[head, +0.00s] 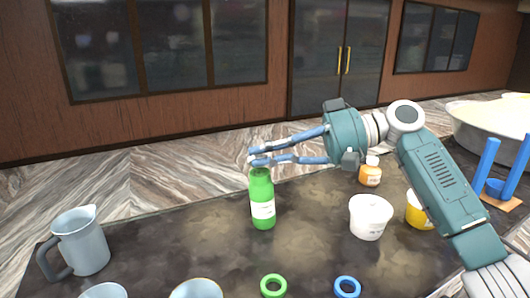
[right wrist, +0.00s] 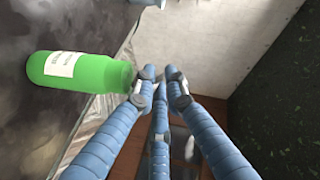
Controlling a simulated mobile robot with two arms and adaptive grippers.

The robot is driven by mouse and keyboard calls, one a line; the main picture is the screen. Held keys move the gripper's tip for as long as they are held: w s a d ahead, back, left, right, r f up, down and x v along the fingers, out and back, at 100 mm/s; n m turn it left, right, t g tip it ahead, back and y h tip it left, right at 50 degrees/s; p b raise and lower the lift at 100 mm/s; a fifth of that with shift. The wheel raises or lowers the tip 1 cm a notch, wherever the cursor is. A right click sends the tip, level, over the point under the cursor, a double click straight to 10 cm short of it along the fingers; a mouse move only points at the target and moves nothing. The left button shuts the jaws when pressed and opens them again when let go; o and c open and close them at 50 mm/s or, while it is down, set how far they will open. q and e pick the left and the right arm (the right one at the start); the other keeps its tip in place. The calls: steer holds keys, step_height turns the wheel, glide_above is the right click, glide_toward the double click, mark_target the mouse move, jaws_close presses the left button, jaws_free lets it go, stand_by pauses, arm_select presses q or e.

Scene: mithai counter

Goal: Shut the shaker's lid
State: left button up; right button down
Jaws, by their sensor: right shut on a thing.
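The shaker (head: 262,203) is a green bottle with a white label, standing upright on the dark counter. It also shows in the right wrist view (right wrist: 85,72), lying sideways in that picture. My right gripper (head: 254,158) comes in from the right, with its fingertips at the shaker's top. It is shut on the shaker's lid, which the fingertips mostly hide. In the right wrist view the fingertips (right wrist: 160,80) meet just beside the shaker's top end. I cannot tell the lid's exact angle. My left gripper is not in view.
A grey jug (head: 82,245) stands at the left. A white tub (head: 370,217), an orange bottle (head: 370,176) and a yellow tub (head: 416,213) stand at the right. A green ring (head: 264,287) and a blue ring (head: 337,287) lie in front.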

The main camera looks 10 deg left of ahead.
steer(key=shift+s+f+n+t+b, duration=0.3)
steer(key=shift+s+f+n+b, duration=0.1)
steer(key=shift+n+b, duration=0.45)
steer(key=shift+s+a+f+n+t+h+b, duration=0.1)
steer(key=shift+s+a+n+t+h+b, duration=0.05)
steer(key=shift+s+n+t+h+b, duration=0.4)
steer(key=shift+w, duration=0.25)
steer(key=c, duration=1.8)
jaws_free()
